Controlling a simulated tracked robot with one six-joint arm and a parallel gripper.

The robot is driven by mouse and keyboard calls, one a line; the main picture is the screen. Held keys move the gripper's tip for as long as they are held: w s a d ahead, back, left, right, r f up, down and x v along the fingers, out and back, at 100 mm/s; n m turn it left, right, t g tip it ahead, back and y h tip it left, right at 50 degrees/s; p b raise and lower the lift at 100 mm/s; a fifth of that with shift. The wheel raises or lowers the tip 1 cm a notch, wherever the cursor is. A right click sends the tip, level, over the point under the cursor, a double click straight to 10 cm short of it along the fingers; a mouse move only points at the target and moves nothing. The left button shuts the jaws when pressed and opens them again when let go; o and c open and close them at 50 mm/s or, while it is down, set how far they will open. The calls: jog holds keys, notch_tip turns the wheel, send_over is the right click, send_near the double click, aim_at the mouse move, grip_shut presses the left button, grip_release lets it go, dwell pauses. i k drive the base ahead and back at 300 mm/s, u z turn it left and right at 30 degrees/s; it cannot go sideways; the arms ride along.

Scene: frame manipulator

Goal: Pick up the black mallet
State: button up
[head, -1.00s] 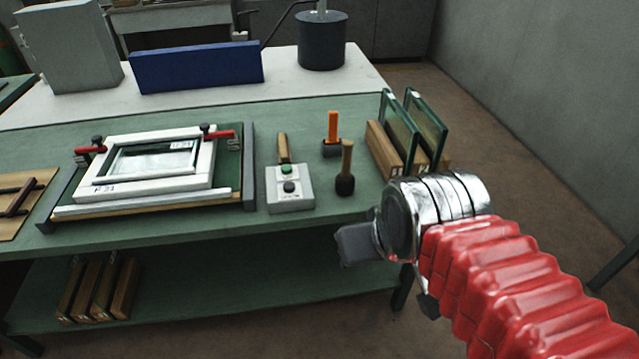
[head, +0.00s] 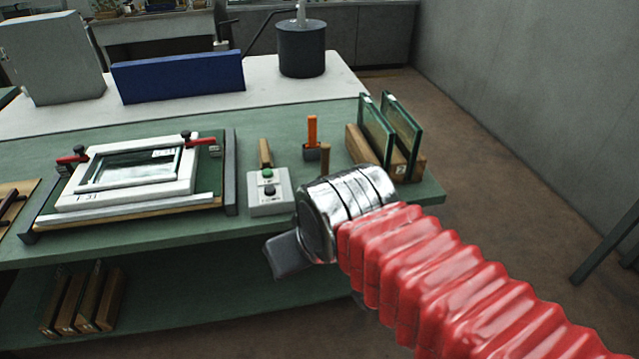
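The black mallet stands head down on the green workbench (head: 120,232). Only the top of its wooden handle (head: 325,158) shows; my wrist hides its black head. My gripper (head: 286,257) is at the bench's front edge, left of and nearer than the mallet. One dark grey jaw part shows, pointing left. I cannot see whether it is open or shut, and nothing shows in it.
An orange-handled tool (head: 312,132) stands just behind the mallet. A button box (head: 269,202) is to the left, with a wooden handle (head: 265,152) behind it. Glass panes (head: 402,137) in wooden blocks stand right. A white frame (head: 75,196) lies far left.

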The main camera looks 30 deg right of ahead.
aim_at(325, 146)
jog(key=z, duration=0.05)
jog(key=i, duration=1)
jog(key=u, duration=0.05)
